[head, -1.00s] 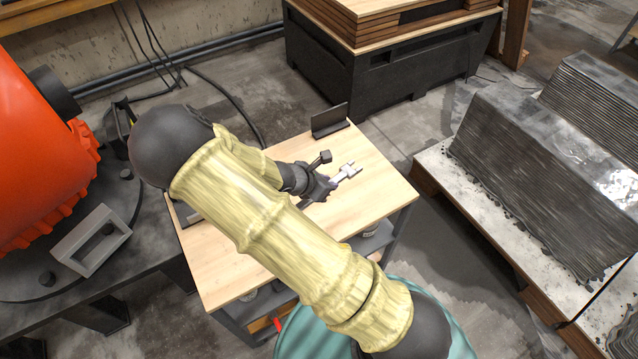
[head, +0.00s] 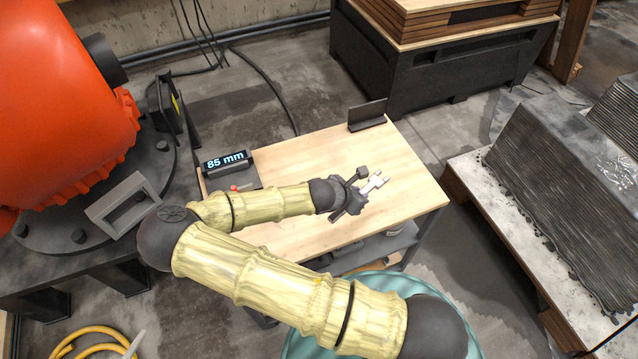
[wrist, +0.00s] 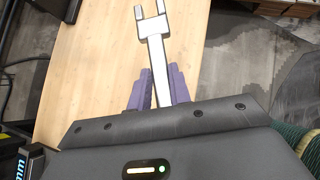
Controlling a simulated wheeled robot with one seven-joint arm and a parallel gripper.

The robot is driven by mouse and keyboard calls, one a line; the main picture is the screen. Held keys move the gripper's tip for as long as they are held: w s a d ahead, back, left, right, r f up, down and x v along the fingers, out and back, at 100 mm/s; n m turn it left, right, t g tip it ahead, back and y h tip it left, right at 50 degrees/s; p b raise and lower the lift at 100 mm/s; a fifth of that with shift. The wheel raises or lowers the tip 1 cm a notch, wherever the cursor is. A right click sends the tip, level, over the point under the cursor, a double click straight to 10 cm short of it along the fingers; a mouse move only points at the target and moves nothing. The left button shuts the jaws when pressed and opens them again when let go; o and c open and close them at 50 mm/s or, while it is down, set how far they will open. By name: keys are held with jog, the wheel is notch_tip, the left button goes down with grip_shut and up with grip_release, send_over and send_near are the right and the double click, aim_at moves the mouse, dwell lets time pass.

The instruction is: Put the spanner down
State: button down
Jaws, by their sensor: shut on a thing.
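The spanner (head: 377,181) is silver with an open-ended jaw, and its head points away to the upper right in the head view. My gripper (head: 355,194) is shut on its shank, above the wooden table top (head: 400,160). In the wrist view the spanner (wrist: 154,40) sticks out between the two purple fingers (wrist: 157,90), its jaw end over the table's wood. The rest of the shank is hidden by my gripper. I cannot tell whether the spanner touches the table.
A dark bracket (head: 367,115) stands at the table's back edge. A display reading 85 mm (head: 226,161) stands at its left. The table's right side is bare. An orange machine (head: 60,100) is at left; a printed grey wall (head: 570,190) is at right.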

jog(key=shift+s+f+n+t, duration=0.1)
jog(key=shift+f+n+t, duration=0.2)
jog(key=shift+f+n, duration=0.15)
jog(key=shift+a+f+n+t+y, duration=0.2)
jog(key=shift+f+n+t+y, duration=0.1)
jog(key=shift+f+n+y, duration=0.25)
jog(key=w+d+r+n+t+y, duration=0.1)
jog(key=w+r+n+t+y, duration=0.1)
jog(key=w+n+y, duration=0.4)
jog(key=shift+w+d+r+n, duration=0.2)
jog(key=shift+w+n, duration=0.55)
jog(key=shift+n, duration=0.35)
jog(key=shift+w, duration=0.1)
